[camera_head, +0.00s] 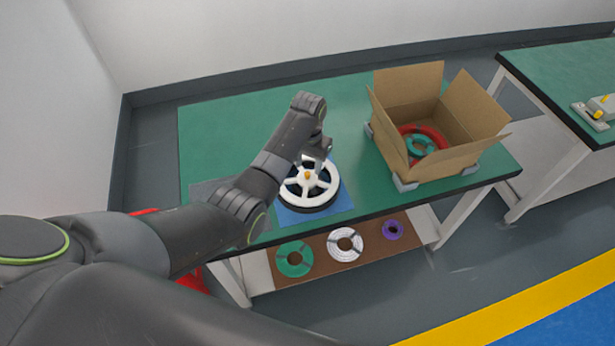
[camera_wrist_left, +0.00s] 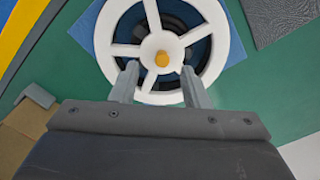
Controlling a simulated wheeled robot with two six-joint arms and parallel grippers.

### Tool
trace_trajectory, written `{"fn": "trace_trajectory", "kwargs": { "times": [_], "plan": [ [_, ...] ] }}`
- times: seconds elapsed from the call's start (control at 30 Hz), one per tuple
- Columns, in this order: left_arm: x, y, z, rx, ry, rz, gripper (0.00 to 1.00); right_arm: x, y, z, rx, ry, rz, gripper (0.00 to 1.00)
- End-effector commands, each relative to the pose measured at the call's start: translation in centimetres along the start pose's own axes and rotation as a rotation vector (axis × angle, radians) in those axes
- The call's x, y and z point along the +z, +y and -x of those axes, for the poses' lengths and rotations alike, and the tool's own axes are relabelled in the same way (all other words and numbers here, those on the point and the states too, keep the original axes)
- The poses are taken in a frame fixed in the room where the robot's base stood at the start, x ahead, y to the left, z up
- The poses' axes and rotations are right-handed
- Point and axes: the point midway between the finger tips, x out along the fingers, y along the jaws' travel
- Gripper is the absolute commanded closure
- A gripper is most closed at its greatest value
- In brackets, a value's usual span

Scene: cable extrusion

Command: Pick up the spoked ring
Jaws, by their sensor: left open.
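The spoked ring (camera_head: 311,184) is white with several spokes and a yellow centre. It lies flat over a dark round base on a blue mat (camera_head: 334,211) on the green table. In the left wrist view the spoked ring (camera_wrist_left: 160,42) fills the upper middle, and parts of its near rim are hidden by my fingers. My left gripper (camera_head: 325,152) is above the far side of the ring. In the left wrist view its two fingers (camera_wrist_left: 159,78) are apart, with nothing held between them. I cannot tell whether they touch the ring. My right gripper is not in view.
An open cardboard box (camera_head: 455,158) with red and green coils stands right of the ring on the table (camera_head: 235,125). A lower shelf holds green (camera_head: 294,259), white (camera_head: 345,244) and purple (camera_head: 393,230) coils. Another table (camera_head: 555,70) is at right. The table's far left is clear.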

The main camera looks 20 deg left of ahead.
Motion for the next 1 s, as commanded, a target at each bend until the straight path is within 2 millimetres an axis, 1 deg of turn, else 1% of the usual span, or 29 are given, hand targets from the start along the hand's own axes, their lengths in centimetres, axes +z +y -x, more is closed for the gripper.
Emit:
{"fn": "trace_trajectory", "kwargs": {
  "times": [0.1,0.23,0.37,0.57,0.9,1.0],
  "plan": [
    [0.1,-0.3,-1.4,-0.001,-0.004,0.001,0.58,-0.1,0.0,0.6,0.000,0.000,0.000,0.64],
    [0.1,-0.2,-2.9,0.000,-0.003,0.000,0.58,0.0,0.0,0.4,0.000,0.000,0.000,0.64],
    [0.1,-0.2,-3.5,0.000,0.000,0.000,0.58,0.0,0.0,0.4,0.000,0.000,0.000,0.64],
    [0.1,-0.2,-3.5,0.000,0.000,0.000,0.58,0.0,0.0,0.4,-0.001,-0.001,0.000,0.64],
    [0.1,-0.2,-3.5,0.000,0.000,0.000,1.00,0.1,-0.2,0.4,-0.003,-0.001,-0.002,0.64],
    [0.0,-0.2,-3.4,0.000,0.001,0.000,1.00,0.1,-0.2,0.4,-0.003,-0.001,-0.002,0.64]
  ]
}}
